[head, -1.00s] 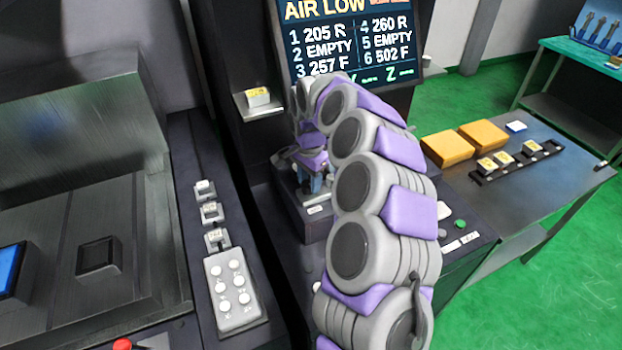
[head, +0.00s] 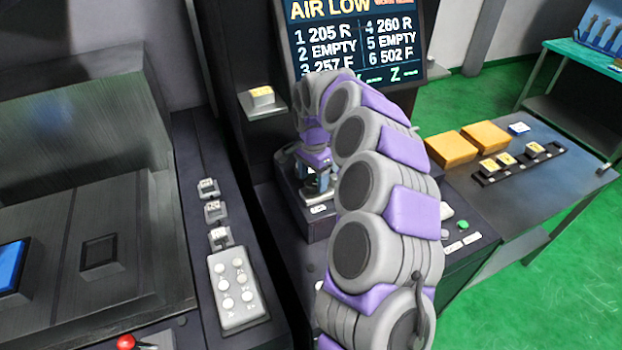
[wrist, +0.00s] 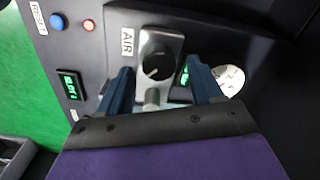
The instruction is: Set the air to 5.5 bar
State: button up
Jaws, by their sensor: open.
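In the wrist view a black round knob (wrist: 158,66) sits on a bright metal block beside the label AIR (wrist: 127,42). A pale stub or cylinder shows just below the knob. My gripper (wrist: 158,76) is open, its two blue fingers on either side of the knob and stub; contact cannot be told. A round white gauge (wrist: 229,80) lies right of the right finger, its reading too small to tell. A green display (wrist: 185,75) is partly hidden by that finger. In the head view my gripper (head: 318,182) points down at the dark console; the screen (head: 350,40) reads AIR LOW.
A blue button (wrist: 58,22), a red-lit button (wrist: 89,25) and another green display (wrist: 70,86) are left of the knob. In the head view a white button box (head: 238,288) stands left, and a side table (head: 560,190) with orange blocks stands right.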

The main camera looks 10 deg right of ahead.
aim_at(309, 182)
notch_tip(309, 182, up, 16)
jog(key=p, duration=0.3)
jog(key=shift+a+r, duration=0.15)
jog(key=shift+a, duration=0.3)
jog(key=shift+w, duration=0.1)
